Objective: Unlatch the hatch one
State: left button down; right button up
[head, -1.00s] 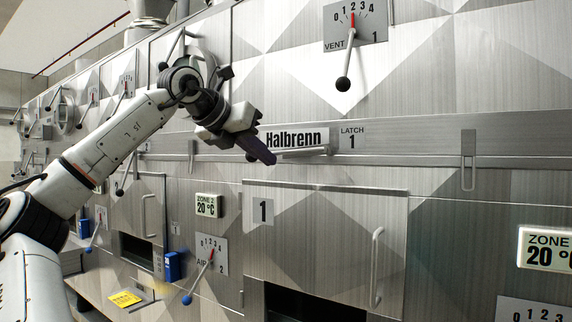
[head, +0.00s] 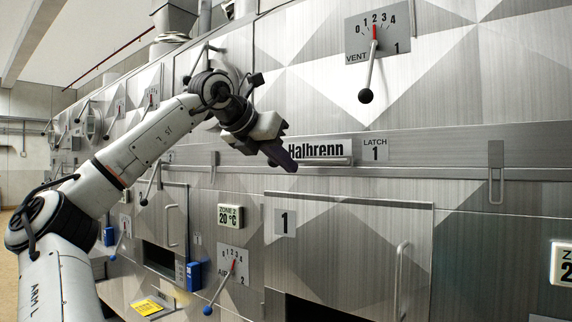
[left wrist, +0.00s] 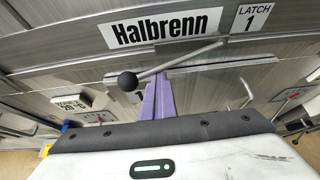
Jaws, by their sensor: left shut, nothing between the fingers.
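Hatch one is the brushed steel door (head: 345,235) marked 1, with an upright bar handle (head: 401,280) on its right. Above it, under the Halbrenn sign, is the latch one lever (head: 325,161), lying nearly level beside the LATCH 1 label (head: 375,149). In the left wrist view the lever is a metal rod (left wrist: 185,62) ending in a black ball (left wrist: 127,81) at the left. My left gripper (head: 287,160) is shut and empty. Its purple fingers (left wrist: 158,98) sit just below the rod near the ball; I cannot tell whether they touch.
The vent lever (head: 366,80) hangs above the latch rail. A slotted bracket (head: 495,170) is on the rail at the right. A blue-knobbed air lever (head: 220,287) and the Zone 2 display (head: 230,216) are lower left. The door front is clear.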

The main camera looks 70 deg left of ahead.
pick_arm(q)
notch_tip(320, 180, down, 4)
jog(key=b, duration=0.4)
jog(key=v, duration=1)
jog(key=shift+s+d, duration=0.25)
jog(key=shift+s, duration=0.05)
